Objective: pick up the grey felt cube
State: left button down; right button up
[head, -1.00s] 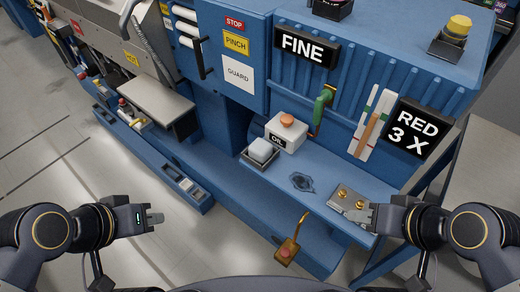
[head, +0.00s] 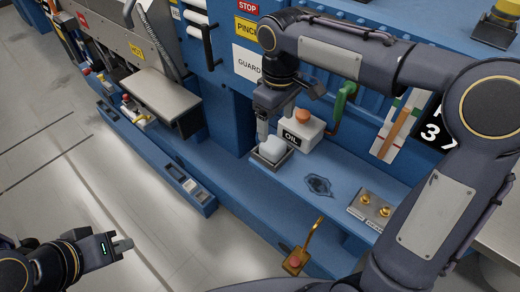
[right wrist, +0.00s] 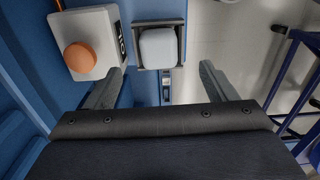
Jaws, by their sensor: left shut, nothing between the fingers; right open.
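The light grey cube (head: 272,149) sits in a small dark tray (head: 283,160) on the blue ledge, in front of the white OIL box. In the right wrist view the cube (right wrist: 158,48) shows in its tray (right wrist: 181,27), ahead of the gap between the fingers. My right gripper (right wrist: 160,82) is open and empty. In the head view the right gripper (head: 264,128) hangs pointing down just behind and above the cube, partly hidden by my own arm. My left gripper (head: 124,245) is shut and empty over the floor at the lower left.
The white OIL box (head: 297,132) with an orange knob stands right beside the tray; it also shows in the right wrist view (right wrist: 95,52). A green handle (head: 341,100) rises behind it. A plate with brass knobs (head: 374,202) lies right along the ledge.

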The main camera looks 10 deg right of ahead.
aim_at(273, 143)
jog(key=shift+w+a+f, duration=0.15)
jog(key=shift+f, duration=0.2)
jog(key=f, duration=0.7)
jog(key=shift+w, duration=0.25)
jog(key=c, duration=1.1)
jog(key=shift+o, duration=0.2)
jog(key=shift+r, duration=0.15)
